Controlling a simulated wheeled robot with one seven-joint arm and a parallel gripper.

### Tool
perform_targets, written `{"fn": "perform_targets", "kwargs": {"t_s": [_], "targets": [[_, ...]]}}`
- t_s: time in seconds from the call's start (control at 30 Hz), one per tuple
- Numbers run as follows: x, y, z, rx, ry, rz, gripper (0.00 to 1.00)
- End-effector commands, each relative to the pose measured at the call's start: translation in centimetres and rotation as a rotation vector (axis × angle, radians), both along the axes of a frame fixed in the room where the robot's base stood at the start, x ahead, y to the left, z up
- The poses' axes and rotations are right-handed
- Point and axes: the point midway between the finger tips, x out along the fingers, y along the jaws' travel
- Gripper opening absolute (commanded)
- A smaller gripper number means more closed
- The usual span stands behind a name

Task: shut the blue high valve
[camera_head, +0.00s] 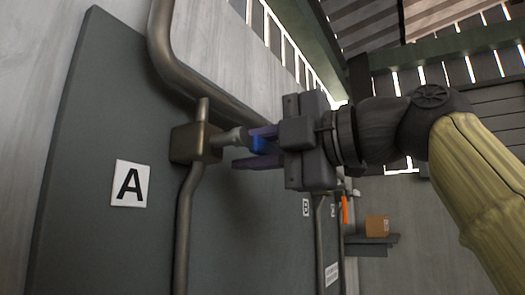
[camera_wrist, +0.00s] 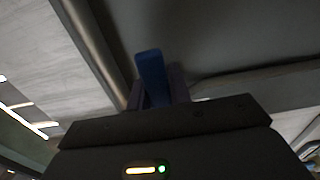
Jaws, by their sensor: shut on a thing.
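The blue valve handle (camera_head: 259,144) sticks out from a brass-coloured valve body (camera_head: 196,143) on a metal pipe, beside a white label with the letter A. My gripper (camera_head: 250,150) is shut on the blue handle, one finger above it and one below in the head view. In the wrist view the blue handle (camera_wrist: 151,76) rises between my fingers, whose tips are partly hidden behind the gripper body and the handle. The handle's exact turn angle is hard to tell because the fingers cover part of it.
More labels and an orange handle (camera_head: 345,209) show farther along the wall. A cardboard box (camera_head: 377,225) sits on a shelf at the back. Open room lies below my arm.

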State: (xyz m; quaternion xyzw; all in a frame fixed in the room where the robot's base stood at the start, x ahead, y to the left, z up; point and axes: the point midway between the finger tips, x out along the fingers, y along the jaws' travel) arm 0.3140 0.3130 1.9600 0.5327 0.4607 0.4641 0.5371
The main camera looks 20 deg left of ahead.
Motion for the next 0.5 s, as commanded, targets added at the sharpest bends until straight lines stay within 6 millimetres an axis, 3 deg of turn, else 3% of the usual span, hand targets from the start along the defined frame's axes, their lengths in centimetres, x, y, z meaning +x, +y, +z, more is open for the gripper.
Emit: {"fn": "perform_targets", "kwargs": {"t_s": [0.37, 0.4, 0.5], "targets": [[-0.14, 0.04, 0.12, 0.001, -0.012, 0.001, 0.00], [-0.14, 0.04, 0.13, 0.001, -0.012, 0.001, 0.24], [-0.14, 0.05, 0.11, 0.000, -0.011, 0.001, 0.42]]}}
